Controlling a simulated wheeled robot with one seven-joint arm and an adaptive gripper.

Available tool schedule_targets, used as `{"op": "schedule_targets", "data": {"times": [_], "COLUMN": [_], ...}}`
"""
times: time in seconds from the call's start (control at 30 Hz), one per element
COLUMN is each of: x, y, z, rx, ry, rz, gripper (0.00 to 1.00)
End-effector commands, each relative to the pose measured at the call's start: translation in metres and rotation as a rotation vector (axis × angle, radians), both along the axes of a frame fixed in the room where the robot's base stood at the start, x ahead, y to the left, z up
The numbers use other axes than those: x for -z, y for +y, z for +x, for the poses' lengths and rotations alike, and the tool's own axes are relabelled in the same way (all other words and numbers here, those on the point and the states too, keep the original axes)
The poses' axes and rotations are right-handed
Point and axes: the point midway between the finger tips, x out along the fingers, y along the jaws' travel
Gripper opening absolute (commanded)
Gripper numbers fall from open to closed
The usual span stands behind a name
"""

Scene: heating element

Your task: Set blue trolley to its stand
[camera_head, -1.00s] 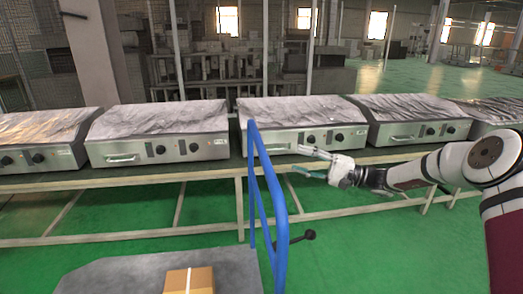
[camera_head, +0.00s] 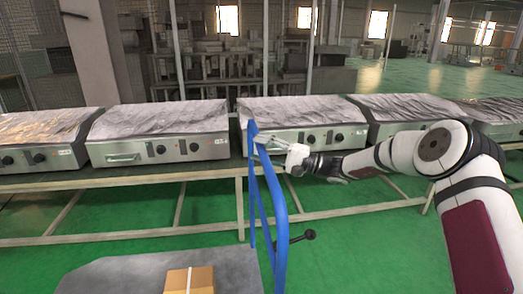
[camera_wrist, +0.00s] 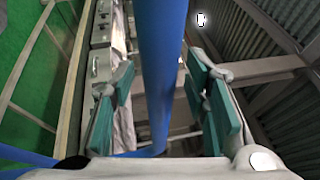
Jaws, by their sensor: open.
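The blue trolley shows in the head view by its upright blue handle frame (camera_head: 277,225) and its grey platform (camera_head: 120,275) at the bottom. A black lever knob sticks out to the right of the handle. My gripper (camera_head: 268,142) is at the upper part of the handle, reaching in from the right. In the wrist view, the blue handle bar (camera_wrist: 163,60) runs between the two green-padded fingers of my gripper (camera_wrist: 167,92). The fingers are spread, with a gap on each side of the bar. The trolley's stand cannot be made out.
A cardboard box (camera_head: 190,280) sits on the platform. Behind the handle, a long workbench (camera_head: 120,180) carries several steel heating units (camera_head: 160,150). The green floor (camera_head: 370,250) is open to the right of the trolley, below my arm.

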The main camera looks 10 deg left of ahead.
Motion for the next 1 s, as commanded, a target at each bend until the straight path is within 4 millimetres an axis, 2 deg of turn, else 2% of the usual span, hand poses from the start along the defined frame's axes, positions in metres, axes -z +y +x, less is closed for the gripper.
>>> {"op": "schedule_targets", "data": {"times": [0.13,0.3,0.33,0.67,0.87,1.0], "x": [0.0,0.0,0.0,0.0,0.0,0.0], "y": [0.0,0.0,0.0,0.005,0.033,0.065], "z": [0.0,0.0,0.0,-0.002,-0.011,-0.022], "rx": [0.0,0.0,0.0,-0.001,-0.008,-0.012], "ry": [0.0,0.0,0.0,0.001,0.003,0.006], "rz": [0.0,0.0,0.0,0.0,0.0,0.003], "gripper": [0.42,0.03,0.0,0.0,0.0,0.0]}}
